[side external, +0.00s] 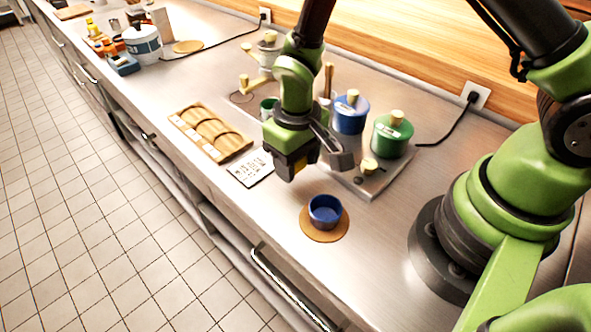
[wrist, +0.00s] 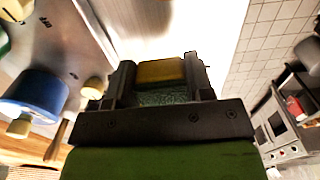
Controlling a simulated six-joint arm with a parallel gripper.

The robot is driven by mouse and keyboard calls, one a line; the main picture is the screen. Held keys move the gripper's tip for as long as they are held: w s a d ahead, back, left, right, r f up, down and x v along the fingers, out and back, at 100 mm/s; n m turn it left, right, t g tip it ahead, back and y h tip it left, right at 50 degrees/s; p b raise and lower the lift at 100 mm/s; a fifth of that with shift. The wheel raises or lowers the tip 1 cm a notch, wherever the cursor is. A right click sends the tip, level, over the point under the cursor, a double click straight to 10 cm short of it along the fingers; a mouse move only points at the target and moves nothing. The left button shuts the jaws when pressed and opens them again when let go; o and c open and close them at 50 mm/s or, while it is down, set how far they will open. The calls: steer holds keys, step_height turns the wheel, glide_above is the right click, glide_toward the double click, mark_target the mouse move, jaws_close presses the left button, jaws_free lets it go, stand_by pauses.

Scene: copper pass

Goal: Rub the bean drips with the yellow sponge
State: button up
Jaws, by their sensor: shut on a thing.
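My gripper (side external: 292,160) is above the counter, in front of the hotplate and near a printed card. In the wrist view my gripper (wrist: 160,74) is shut on the yellow sponge (wrist: 160,70). The sponge sits between the two dark fingers, with a green layer on the side nearer the palm. In the side view the sponge is mostly hidden by the gripper and hard to make out. I cannot pick out any bean drips in either view; the gripper hides part of the counter below it.
A blue bowl (side external: 325,211) stands on a round cork mat (side external: 308,235) at the front. A blue pot (side external: 350,115) and a green pot (side external: 392,136) stand on the hotplate (side external: 372,184). A wooden tray (side external: 228,150) and the printed card (side external: 250,168) lie to the left.

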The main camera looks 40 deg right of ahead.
steer(key=shift+r, duration=1.9)
